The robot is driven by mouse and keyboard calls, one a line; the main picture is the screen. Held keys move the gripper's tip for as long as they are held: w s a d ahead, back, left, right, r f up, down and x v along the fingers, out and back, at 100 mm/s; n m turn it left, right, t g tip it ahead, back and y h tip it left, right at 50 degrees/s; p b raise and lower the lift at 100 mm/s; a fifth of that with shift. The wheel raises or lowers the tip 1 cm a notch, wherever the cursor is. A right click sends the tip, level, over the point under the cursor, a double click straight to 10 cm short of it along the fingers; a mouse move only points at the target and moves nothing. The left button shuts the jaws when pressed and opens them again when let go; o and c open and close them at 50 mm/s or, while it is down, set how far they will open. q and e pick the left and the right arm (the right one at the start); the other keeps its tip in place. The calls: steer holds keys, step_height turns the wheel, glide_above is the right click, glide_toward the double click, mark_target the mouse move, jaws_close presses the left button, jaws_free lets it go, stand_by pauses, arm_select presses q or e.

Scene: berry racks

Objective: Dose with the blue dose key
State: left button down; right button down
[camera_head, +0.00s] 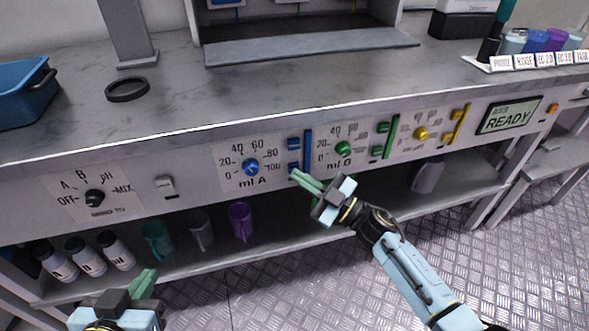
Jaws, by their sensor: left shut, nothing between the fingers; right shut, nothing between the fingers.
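Two small blue keys, an upper one (293,144) and a lower one (293,168), sit on the front panel beside an upright blue bar (308,150). The blue dial (251,167) of the "ml A" scale is to their left. My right gripper (295,176) is shut and empty, its green fingertips at the lower blue key and partly covering it. I cannot tell whether they touch it or whether it is pressed in. My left gripper (144,282) is shut and empty, low at the left in front of the lower shelf. The display (510,116) reads "READY".
Green keys (382,127) and a green dial (343,149) are right of the blue group, then a yellow dial (421,133). A black selector knob (95,198) and a switch (166,187) are at left. Bottles (88,256) and mugs (241,221) stand on the lower shelf.

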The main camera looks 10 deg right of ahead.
steer(key=shift+w, duration=0.15)
stand_by(0.4)
steer(key=shift+s+p, duration=0.6)
steer(key=shift+s, duration=0.25)
steer(key=shift+s, duration=0.1)
steer(key=shift+s+d+p, duration=0.1)
steer(key=shift+s+p, duration=1.25)
steer(key=shift+s, duration=1.1)
steer(key=shift+r, duration=0.1)
